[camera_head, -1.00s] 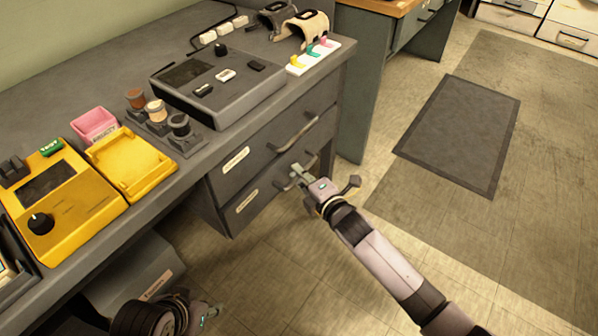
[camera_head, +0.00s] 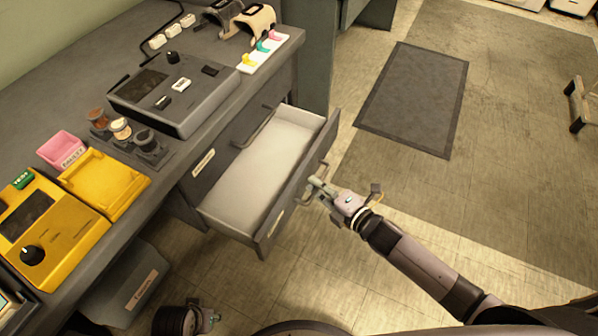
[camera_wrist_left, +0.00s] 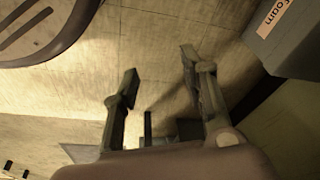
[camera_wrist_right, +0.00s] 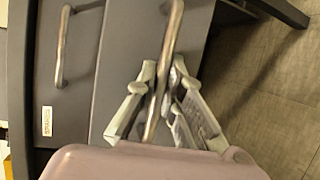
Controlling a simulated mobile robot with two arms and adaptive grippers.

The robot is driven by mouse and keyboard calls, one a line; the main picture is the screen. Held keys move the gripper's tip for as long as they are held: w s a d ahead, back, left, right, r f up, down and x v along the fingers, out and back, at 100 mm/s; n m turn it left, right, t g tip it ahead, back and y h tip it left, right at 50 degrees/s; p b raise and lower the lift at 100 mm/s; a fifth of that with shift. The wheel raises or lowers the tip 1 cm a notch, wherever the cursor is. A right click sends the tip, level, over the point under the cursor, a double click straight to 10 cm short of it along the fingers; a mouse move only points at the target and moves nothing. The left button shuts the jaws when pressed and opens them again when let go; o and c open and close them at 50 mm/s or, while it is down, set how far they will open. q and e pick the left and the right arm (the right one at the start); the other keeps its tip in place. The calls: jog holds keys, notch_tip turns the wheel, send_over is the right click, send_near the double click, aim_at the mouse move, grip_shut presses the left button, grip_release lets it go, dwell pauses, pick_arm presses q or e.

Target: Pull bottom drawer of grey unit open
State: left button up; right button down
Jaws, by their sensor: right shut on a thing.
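The grey drawer unit sits under the desk. Its bottom drawer (camera_head: 262,150) stands far out in the head view, and its pale inside is empty. The drawer's front faces right and carries a bar handle (camera_wrist_right: 165,60). My right gripper (camera_head: 315,184) is shut on that handle; in the right wrist view (camera_wrist_right: 158,85) its fingers lie on both sides of the bar. The upper drawer (camera_head: 215,155) is closed, with its own handle (camera_head: 255,128). My left gripper (camera_head: 212,316) is low at the bottom of the head view; in the left wrist view (camera_wrist_left: 158,85) its fingers are apart with nothing between them.
The desktop holds a grey console (camera_head: 175,95), a yellow device (camera_head: 45,235), a yellow tray (camera_head: 105,185) and a pink box (camera_head: 62,150). A labelled grey bin (camera_head: 130,285) stands below the desk. A dark mat (camera_head: 415,95) lies on open floor at right.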

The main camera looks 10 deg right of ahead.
pick_arm(q)
jog(key=f, duration=0.1)
jog(key=s+f+p, duration=0.1)
jog(key=f, duration=0.1)
jog(key=s+f, duration=0.1)
jog(key=f, duration=0.1)
jog(key=shift+a+f, duration=0.1)
jog(key=shift+f, duration=0.1)
pick_arm(e)
jog(key=s+d, duration=0.4)
jog(key=d, duration=0.2)
jog(key=shift+s, duration=0.15)
jog(key=c, duration=2)
grip_release()
jog(key=shift+o, duration=0.2)
jog(key=v, duration=1.2)
